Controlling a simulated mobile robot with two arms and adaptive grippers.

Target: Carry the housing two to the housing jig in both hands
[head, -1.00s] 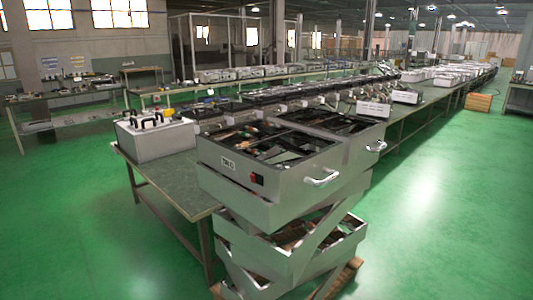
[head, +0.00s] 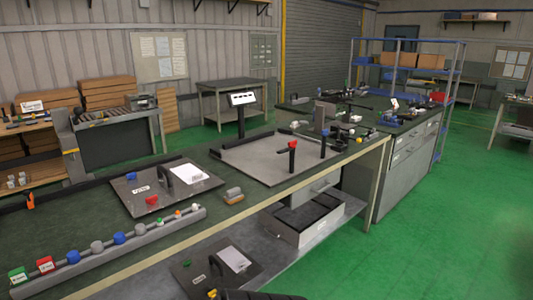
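A flat grey plate with dark edge bars and upright posts (head: 262,158) lies on the long dark workbench; it may be the housing jig, but I cannot tell for sure. A grey open box with dark compartments (head: 312,228) sits on the shelf under the bench. I cannot tell whether it is housing two. Neither of my grippers shows clearly. A dark shape cuts into the bottom edge of the view, and I cannot tell what it is.
A dark panel with a handle and white label (head: 163,186) lies on the bench, with a rail of coloured knobs (head: 110,247) in front. A similar panel (head: 215,268) lies on the lower shelf. Green floor (head: 445,235) is clear at the right.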

